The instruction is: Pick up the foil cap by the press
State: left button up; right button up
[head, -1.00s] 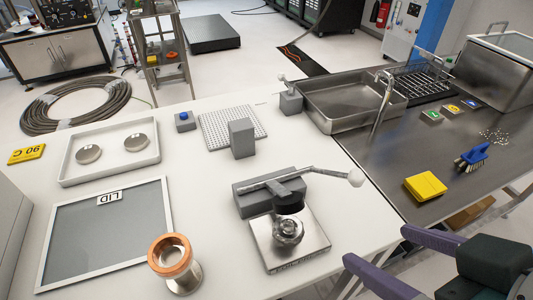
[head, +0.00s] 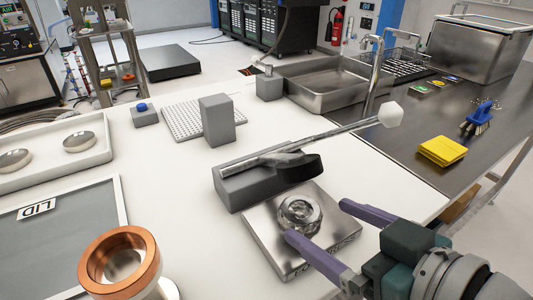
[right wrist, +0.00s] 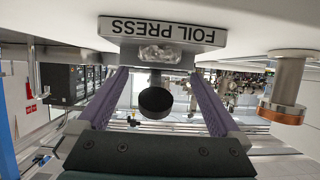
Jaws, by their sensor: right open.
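The foil cap (head: 300,215), crinkled and silvery, sits on the metal base plate of the foil press (head: 278,258). It also shows in the right wrist view (right wrist: 160,53), which is upside down, beside the "FOIL PRESS" label. The press's dark round head (head: 300,170) hangs from its raised lever, behind the cap. My right gripper (head: 316,222) is open and empty, with its purple fingers reaching toward either side of the cap. From these views I cannot tell whether either finger touches it. My left gripper is not in view.
A copper-rimmed metal piece (head: 120,262) stands at the front left, near the framed "LID" panel (head: 60,235). A grey block (head: 215,120) stands behind the press. A yellow pad (head: 441,151) lies on the dark counter to the right.

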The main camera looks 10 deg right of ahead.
aim_at(300, 209)
jog(key=b+x, duration=0.1)
jog(key=x, duration=0.4)
jog(key=shift+f, duration=0.25)
jog(key=shift+r, duration=0.1)
jog(key=c, duration=1.4)
